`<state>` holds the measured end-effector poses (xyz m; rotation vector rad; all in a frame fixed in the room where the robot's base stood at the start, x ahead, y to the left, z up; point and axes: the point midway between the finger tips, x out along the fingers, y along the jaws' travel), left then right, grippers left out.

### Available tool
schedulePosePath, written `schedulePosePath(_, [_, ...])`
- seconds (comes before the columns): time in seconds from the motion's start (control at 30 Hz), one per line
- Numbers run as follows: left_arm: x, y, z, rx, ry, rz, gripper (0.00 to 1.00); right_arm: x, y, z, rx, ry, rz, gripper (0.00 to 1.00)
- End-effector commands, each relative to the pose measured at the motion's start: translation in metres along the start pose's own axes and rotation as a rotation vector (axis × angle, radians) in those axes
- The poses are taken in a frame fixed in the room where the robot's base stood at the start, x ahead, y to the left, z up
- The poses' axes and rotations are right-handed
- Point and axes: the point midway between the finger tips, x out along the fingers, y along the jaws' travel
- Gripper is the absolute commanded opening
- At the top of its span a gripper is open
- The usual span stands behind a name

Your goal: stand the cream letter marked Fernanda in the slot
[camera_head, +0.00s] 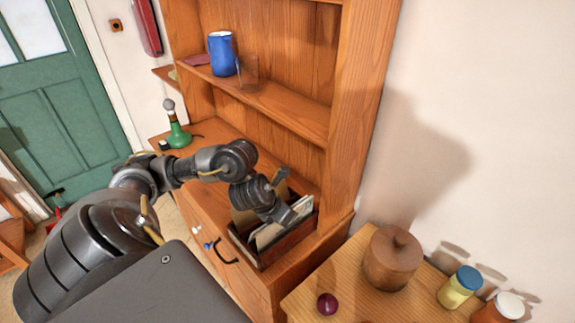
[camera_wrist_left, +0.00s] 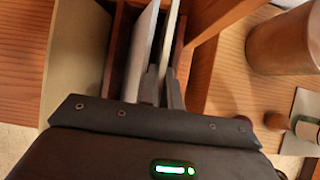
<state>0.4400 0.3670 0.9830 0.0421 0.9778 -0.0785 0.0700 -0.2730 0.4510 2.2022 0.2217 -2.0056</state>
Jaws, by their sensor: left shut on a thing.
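The dark wooden letter rack (camera_head: 266,262) stands on the dresser top and holds several letters. My left gripper (camera_wrist_left: 163,88) is down at the rack, its fingers shut on a thin cream letter (camera_wrist_left: 172,42) seen edge-on, upright. In the head view a cream letter (camera_head: 266,236) and a whitish one (camera_head: 302,207) show beside the gripper. No name is legible. My wrist hides part of the rack. My right gripper is out of view.
On the nearer table are a lidded wooden pot (camera_head: 392,260), a dark red ball (camera_head: 327,303) and jars (camera_head: 460,287). A green lamp-like object (camera_head: 178,135) stands on the dresser. A blue mug (camera_head: 222,54) and a glass (camera_head: 248,72) stand on the shelf above.

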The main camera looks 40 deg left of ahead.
Motion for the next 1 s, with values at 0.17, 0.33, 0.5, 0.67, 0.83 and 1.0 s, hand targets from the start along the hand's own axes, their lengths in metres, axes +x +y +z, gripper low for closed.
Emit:
schedulePosePath(0.17, [0.002,0.000,-0.001,0.000,0.000,0.000,0.00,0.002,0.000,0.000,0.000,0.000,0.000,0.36])
schedulePosePath(0.33, [0.001,0.000,-0.001,0.000,0.000,0.000,0.08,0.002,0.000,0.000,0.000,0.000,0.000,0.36])
schedulePosePath(0.5, [0.002,0.000,-0.001,0.000,0.000,0.000,0.31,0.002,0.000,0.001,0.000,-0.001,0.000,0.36])
schedulePosePath(0.67, [0.002,0.000,-0.001,0.000,0.000,0.000,0.31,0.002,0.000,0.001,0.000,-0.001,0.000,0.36])
schedulePosePath(0.83, [-0.001,0.000,-0.001,0.000,0.000,0.000,0.31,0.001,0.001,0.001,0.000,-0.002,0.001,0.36])
schedulePosePath(1.0, [-0.021,0.000,0.001,0.004,-0.002,0.000,0.31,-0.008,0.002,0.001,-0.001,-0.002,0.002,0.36])
